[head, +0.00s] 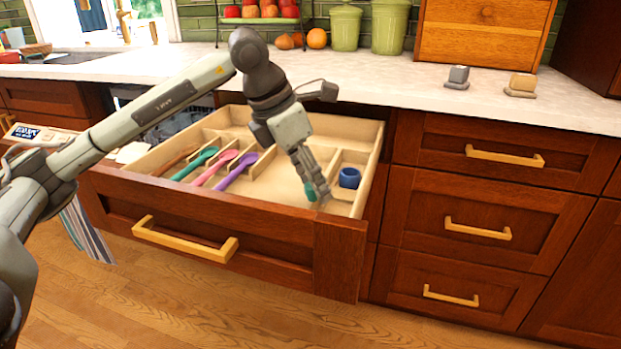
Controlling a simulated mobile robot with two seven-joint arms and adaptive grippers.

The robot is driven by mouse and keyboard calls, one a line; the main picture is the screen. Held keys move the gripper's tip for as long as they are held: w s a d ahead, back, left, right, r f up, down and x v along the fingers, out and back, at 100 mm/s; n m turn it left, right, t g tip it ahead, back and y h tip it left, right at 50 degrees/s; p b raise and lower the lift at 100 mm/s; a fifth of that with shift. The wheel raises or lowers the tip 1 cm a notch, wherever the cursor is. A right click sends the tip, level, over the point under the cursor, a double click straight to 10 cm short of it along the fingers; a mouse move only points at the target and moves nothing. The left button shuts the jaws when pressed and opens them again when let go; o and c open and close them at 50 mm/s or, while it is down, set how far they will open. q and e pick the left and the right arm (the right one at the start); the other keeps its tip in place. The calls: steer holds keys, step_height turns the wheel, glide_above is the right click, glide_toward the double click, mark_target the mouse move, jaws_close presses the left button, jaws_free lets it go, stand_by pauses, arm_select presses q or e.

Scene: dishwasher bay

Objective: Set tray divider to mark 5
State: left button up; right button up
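The wooden tray (371,166) fills the pulled-out drawer and has several thin dividers. One divider (347,157) stands in its right part, beside my gripper. My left gripper (318,194) points down into the right part of the tray. Its fingers look close together from this side, and I cannot tell whether they hold anything. A small teal thing (309,191) shows right at the fingers, partly hidden. No mark numbers are readable. My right gripper is not in view.
Teal (195,164), pink (214,167) and purple (236,171) utensils lie in the left compartments. A small blue cup (349,178) is right of my gripper. The drawer front (220,228) stands out over the floor. The counter (400,85) behind has free room.

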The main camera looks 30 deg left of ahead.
arm_select(q)
steer(key=shift+a, duration=0.1)
steer(key=v, duration=1.2)
